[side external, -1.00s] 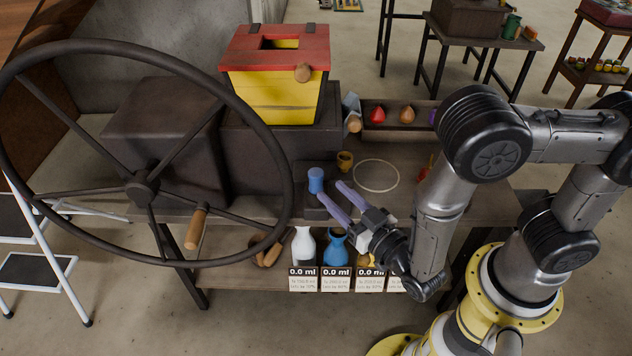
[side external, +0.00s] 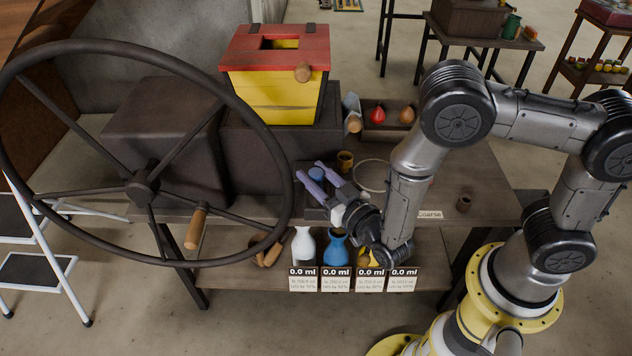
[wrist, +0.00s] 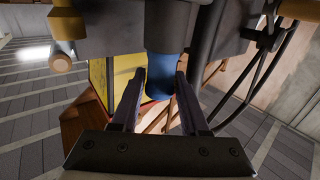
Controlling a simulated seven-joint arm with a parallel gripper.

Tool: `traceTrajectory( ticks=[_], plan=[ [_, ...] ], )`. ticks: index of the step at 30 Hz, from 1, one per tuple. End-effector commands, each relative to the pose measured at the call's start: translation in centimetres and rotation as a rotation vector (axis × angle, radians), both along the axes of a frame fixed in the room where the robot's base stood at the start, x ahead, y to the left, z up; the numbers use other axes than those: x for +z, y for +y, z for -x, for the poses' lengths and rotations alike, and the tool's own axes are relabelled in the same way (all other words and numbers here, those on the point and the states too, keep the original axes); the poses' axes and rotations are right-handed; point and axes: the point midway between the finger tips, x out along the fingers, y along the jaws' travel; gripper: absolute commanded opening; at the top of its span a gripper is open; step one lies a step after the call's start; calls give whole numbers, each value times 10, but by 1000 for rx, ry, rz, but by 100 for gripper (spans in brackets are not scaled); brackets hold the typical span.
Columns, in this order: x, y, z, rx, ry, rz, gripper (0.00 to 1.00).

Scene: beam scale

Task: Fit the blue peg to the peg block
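A yellow box with a red lid (side external: 275,88) stands behind on a dark block. A large handwheel (side external: 140,188) is at the left. Bottles (side external: 303,247) stand on the lower shelf.

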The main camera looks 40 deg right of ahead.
Motion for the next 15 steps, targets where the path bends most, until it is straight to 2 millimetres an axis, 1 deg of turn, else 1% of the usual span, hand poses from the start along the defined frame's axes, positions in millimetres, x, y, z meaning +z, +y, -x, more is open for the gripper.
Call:
traceTrajectory(
  ticks=[1, 7, 8, 15],
  plan=[
    [0, 0, 0, 0, 0, 0, 37],
    [0, 0, 0, 0, 0, 0, 1],
    [0, 0, 0, 0, 0, 0, 0],
    [0, 0, 0, 0, 0, 0, 0]
  ],
)
